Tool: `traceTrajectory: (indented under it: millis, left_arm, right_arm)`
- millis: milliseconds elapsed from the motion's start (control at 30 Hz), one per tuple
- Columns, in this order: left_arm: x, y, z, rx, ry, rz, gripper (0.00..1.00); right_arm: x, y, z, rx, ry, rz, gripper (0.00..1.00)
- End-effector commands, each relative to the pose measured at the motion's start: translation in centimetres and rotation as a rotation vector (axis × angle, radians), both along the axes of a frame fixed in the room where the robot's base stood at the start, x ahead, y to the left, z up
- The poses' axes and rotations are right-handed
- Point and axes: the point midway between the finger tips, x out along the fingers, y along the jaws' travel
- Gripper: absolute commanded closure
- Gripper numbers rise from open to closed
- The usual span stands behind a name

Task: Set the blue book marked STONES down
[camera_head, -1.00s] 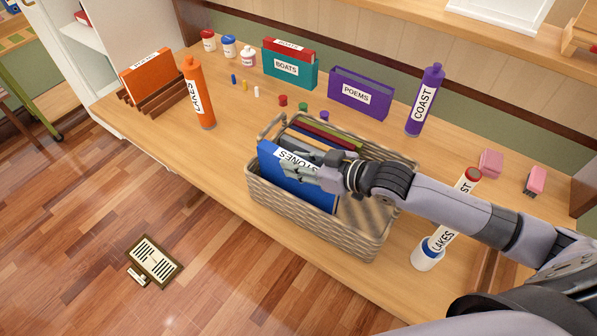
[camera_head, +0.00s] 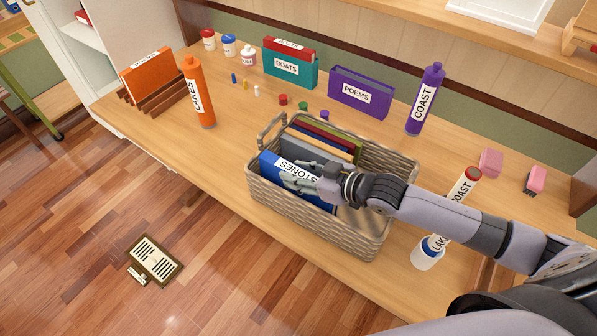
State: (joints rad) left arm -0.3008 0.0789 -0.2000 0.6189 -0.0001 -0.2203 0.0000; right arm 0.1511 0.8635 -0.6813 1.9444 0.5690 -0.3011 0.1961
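The blue book marked STONES (camera_head: 272,169) stands in the front left part of the wicker basket (camera_head: 310,220), leaning slightly, with its white label up. My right gripper (camera_head: 297,176) reaches in from the right, its fingers on either side of the book's top edge near the label. It looks shut on the book. The book's lower part is hidden by the basket wall, so I cannot see whether it touches the bottom. My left gripper is not in view.
Other books (camera_head: 322,143) stand behind the blue one in the basket. The left tabletop has free room.

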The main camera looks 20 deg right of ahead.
Motion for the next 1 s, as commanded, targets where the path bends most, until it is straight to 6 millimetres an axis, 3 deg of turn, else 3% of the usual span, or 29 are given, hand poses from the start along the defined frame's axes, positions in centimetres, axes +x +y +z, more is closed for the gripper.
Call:
traceTrajectory:
  millis: [167,433,600,1000]
  left_arm:
    - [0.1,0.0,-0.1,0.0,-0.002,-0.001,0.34]
    - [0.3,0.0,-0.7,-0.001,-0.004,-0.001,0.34]
    - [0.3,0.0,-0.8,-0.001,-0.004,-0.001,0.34]
    - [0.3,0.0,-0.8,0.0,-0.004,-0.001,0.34]
  right_arm:
    - [-0.5,-0.5,0.3,-0.002,0.001,-0.001,0.65]
    - [-3.9,-3.0,2.0,-0.004,0.003,0.002,0.65]
    - [-5.1,-4.0,2.7,-0.001,0.003,-0.001,0.65]
    - [-5.4,-4.3,3.1,0.001,0.001,0.0,0.65]
